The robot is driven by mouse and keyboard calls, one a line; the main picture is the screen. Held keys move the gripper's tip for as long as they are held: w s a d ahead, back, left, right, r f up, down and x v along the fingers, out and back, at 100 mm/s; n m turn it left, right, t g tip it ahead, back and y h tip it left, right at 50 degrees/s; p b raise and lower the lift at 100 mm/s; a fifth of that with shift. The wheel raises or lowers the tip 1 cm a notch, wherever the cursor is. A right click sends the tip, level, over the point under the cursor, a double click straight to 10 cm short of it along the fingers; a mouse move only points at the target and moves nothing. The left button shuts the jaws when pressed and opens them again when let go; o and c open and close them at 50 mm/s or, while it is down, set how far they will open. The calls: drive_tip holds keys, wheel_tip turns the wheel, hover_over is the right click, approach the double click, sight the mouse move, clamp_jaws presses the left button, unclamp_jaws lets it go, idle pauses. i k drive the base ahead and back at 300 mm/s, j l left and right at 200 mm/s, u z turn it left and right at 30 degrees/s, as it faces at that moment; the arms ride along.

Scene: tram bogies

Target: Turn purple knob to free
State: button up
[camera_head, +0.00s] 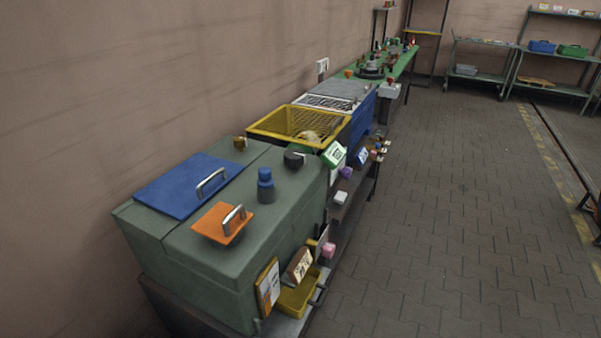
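A small purple object (346,172), which may be the purple knob, shows at the front side of the workbench line, just below a green-and-white sign (333,155). It is too small to tell its shape or which way it is turned. No marking for "free" can be read. My gripper is not in view.
A grey-green cabinet (190,262) with blue (170,190) and orange (212,222) handled lids stands nearest. Behind it are a yellow basket (268,125), a blue unit (363,115) and a green bench (403,66) along the left wall. The paved floor (440,200) to the right is clear.

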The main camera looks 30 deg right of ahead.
sight(347, 173)
drive_tip(key=i+l+z, duration=0.25)
drive_tip(key=i+l, duration=0.15)
drive_tip(key=i+l+z, duration=0.3)
drive_tip(key=i+l, duration=0.15)
drive_tip(key=i+l+z, duration=0.25)
drive_tip(key=i+l, duration=0.15)
drive_tip(key=i+l+z, duration=0.25)
drive_tip(key=i, duration=0.3)
